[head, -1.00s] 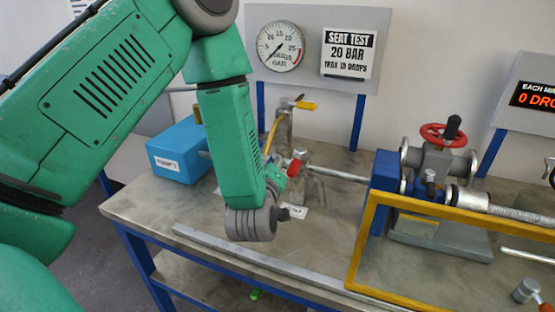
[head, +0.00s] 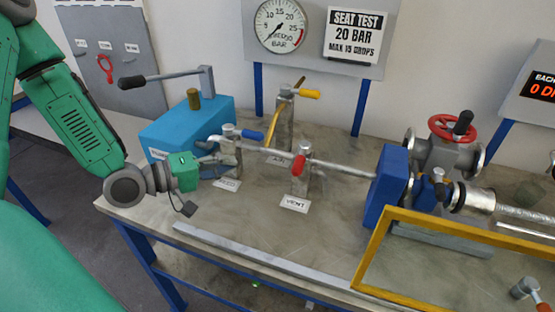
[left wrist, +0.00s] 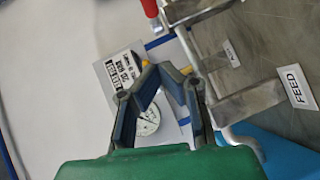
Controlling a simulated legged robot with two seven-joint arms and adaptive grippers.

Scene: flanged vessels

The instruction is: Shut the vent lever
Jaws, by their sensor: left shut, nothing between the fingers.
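The vent lever (head: 299,165) has a red grip and sits on the upright valve behind the VENT label (head: 295,204). Its grip points toward the front of the bench, across the horizontal pipe. A red grip, probably the same one, shows at the top edge of the left wrist view (left wrist: 150,8). My left gripper (head: 206,160) is well left of the vent lever, beside the feed valve and blue pump box, apart from the lever. In the left wrist view its dark fingers (left wrist: 160,75) meet at the tips with nothing between them. My right gripper is not in view.
The blue-gripped feed lever (head: 250,135) and yellow-gripped lever (head: 309,94) stand near the vent valve. The blue pump box (head: 180,130) has a long handle. A yellow frame (head: 375,250) and red handwheel (head: 452,128) are right. The bench front centre is mostly clear.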

